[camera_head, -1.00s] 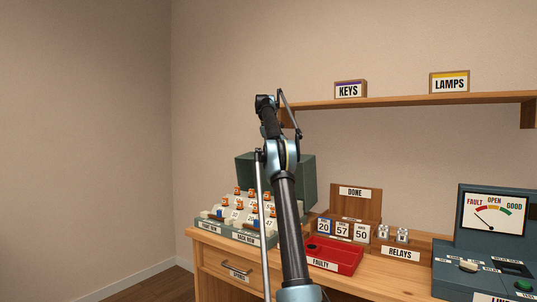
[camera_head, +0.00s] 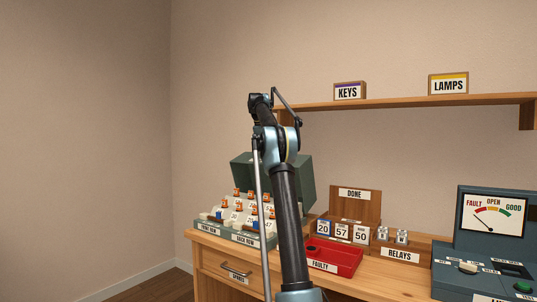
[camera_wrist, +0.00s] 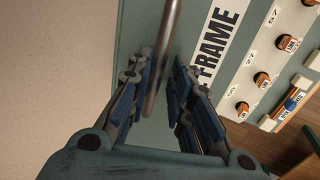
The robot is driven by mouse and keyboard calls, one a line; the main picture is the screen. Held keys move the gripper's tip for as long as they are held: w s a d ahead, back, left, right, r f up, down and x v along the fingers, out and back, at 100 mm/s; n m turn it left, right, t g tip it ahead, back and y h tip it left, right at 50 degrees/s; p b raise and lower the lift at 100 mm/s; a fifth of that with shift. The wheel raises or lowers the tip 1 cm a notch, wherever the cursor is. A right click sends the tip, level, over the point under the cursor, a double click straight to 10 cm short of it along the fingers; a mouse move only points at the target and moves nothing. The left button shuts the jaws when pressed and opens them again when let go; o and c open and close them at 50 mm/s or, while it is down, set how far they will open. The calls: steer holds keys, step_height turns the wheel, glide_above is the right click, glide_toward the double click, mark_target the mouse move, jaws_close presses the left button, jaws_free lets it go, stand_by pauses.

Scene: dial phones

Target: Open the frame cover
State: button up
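The frame cover (camera_head: 296,182) is a dark green panel standing raised and tilted behind the frame's rows of orange-topped parts. My arm crosses in front of it and hides its middle. In the wrist view, a green surface with a large FRAME label (camera_wrist: 217,45) fills the centre. A round metal bar, likely the cover's handle (camera_wrist: 166,40), runs between the fingers of my gripper (camera_wrist: 160,72). The fingers are apart, with a gap visible on the right side of the bar; contact on the left is unclear. My gripper is hidden in the head view.
The frame's rows (camera_head: 238,214) of numbered parts stand at the desk's left end. A red FAULTY tray (camera_head: 345,262), a wooden DONE rack (camera_head: 357,205), relays (camera_head: 400,252) and a meter box (camera_head: 497,225) stand to the right. A shelf (camera_head: 420,102) runs above.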

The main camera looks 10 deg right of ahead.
steer(key=shift+s+a, duration=2.4)
steer(key=shift+a, duration=0.05)
